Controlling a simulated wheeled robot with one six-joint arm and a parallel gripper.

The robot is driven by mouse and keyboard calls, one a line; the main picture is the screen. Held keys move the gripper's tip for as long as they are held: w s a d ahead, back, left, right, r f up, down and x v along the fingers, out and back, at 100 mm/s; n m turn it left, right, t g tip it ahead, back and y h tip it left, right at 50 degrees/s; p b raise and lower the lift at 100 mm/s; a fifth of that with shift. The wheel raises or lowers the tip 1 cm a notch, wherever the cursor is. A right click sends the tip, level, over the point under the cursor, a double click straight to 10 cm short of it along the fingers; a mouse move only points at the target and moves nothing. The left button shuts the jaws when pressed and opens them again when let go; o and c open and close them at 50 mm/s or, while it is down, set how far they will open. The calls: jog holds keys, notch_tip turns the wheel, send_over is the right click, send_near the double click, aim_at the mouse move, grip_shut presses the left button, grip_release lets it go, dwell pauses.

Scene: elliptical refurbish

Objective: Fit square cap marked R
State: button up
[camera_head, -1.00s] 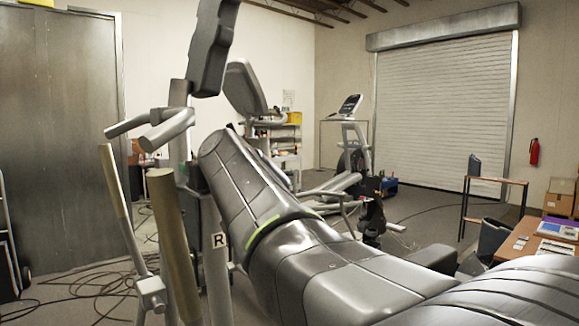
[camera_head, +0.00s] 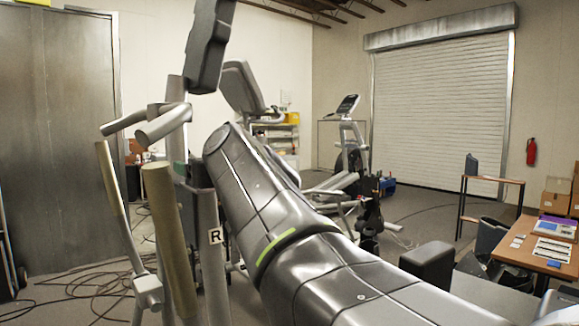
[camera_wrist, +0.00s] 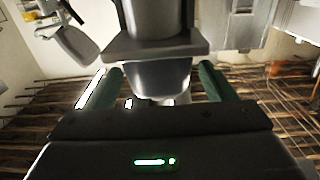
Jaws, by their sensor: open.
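The label R (camera_head: 215,236) is on a grey upright post (camera_head: 213,275) of the elliptical machine, left of my arm in the head view. I cannot pick out the square cap in either view. My gripper (camera_wrist: 160,80) shows in the wrist view with its two green fingers apart. A dark grey, block-like shape (camera_wrist: 155,45) shows between and beyond the fingers; I cannot tell whether it touches them. The gripper is not clearly visible in the head view, where my large grey arm covers much of the middle.
Handlebars (camera_head: 163,125) and tan-gripped levers (camera_head: 168,215) stand close left of my arm. A wooden table (camera_head: 508,250) with small flat items is at right, cardboard boxes (camera_head: 556,195) behind it. Cables (camera_head: 70,290) lie on the floor at left. Open floor lies before the shutter.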

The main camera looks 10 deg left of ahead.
jog(key=b+v, duration=0.3)
jog(key=v, duration=0.8)
jog(key=shift+a, duration=0.1)
jog(key=p+x, duration=0.4)
jog(key=x, duration=0.9)
jog(key=shift+w+a, duration=0.3)
jog(key=shift+r, duration=0.1)
jog(key=shift+d, duration=0.15)
